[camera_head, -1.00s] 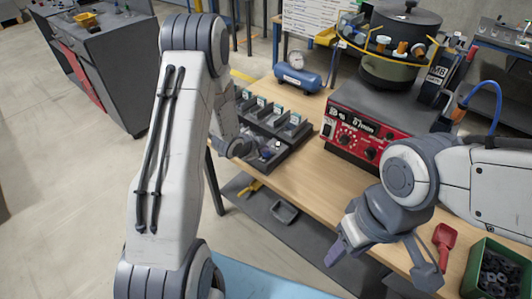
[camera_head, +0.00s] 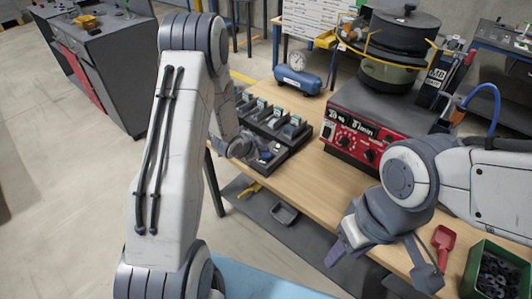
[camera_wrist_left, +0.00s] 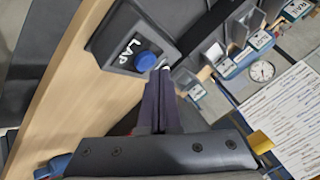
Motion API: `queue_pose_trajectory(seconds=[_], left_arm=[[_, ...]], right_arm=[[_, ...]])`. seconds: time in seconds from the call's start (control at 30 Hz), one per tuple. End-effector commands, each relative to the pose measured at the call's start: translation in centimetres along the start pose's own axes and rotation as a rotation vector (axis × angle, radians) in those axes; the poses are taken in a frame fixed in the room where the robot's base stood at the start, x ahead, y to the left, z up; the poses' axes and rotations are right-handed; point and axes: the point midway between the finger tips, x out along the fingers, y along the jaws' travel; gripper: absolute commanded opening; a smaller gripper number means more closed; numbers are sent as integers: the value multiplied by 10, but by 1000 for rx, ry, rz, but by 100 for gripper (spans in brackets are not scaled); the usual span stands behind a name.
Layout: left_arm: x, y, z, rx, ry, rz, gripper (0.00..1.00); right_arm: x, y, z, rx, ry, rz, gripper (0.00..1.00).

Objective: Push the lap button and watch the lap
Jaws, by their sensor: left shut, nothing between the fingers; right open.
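The lap button is a blue cap (camera_wrist_left: 145,61) on a dark box marked LAP (camera_wrist_left: 118,42). In the head view the blue button (camera_head: 266,156) shows beside my left wrist. My left gripper (camera_wrist_left: 160,76) is shut and empty, its tips close beside the button; I cannot tell if they touch. In the head view its fingers are mostly hidden by the arm. The bowl feeder (camera_head: 385,75) stands on a red-fronted control box (camera_head: 350,138) with lit digits. My right gripper (camera_head: 384,265) is open and empty above the front of the bench.
The wooden bench (camera_head: 316,185) has free room in its middle. A dark tray with several bins (camera_head: 270,118), a blue air tank (camera_head: 298,79), a red scoop (camera_head: 443,240) and a green bin of dark parts (camera_head: 490,275) stand around it. A blue hose (camera_head: 490,88) hangs at right.

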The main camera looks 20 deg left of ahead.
Motion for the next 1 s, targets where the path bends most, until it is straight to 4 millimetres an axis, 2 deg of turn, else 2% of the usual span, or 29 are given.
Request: queue_pose_trajectory(seconds=[0.43,0.83,1.0], left_arm=[[-4,-3,-3,0,0,0,0],[-32,-23,-23,1,0,-1,0],[-37,-27,-27,0,0,0,0]], right_arm=[[-5,0,0,0,0,0,50],[-35,-2,-2,0,0,0,50],[-41,-3,-2,0,0,0,50]])
